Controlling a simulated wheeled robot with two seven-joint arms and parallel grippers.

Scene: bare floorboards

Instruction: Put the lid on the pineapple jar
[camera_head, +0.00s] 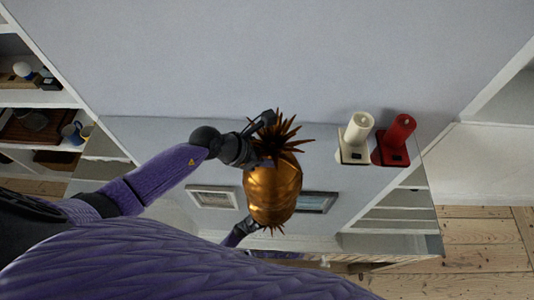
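The pineapple jar (272,195) is a shiny copper-gold body standing on a mirror-like top. Its lid (284,132), a crown of dark copper spiky leaves, is at the top of the jar, leaning slightly right. I cannot tell whether it is seated or just above the rim. My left gripper (266,140) reaches in from the left, with its dark fingers around the left side of the lid; it appears shut on the lid. The fingers hide part of the leaves and the seam. My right gripper is not in view.
A cream candle holder (356,138) and a red candle holder (396,140) stand to the right, against the grey wall. The mirrored top (400,228) shows reflections of frames, shelves and an arm. Shelves with crockery (30,120) are at left.

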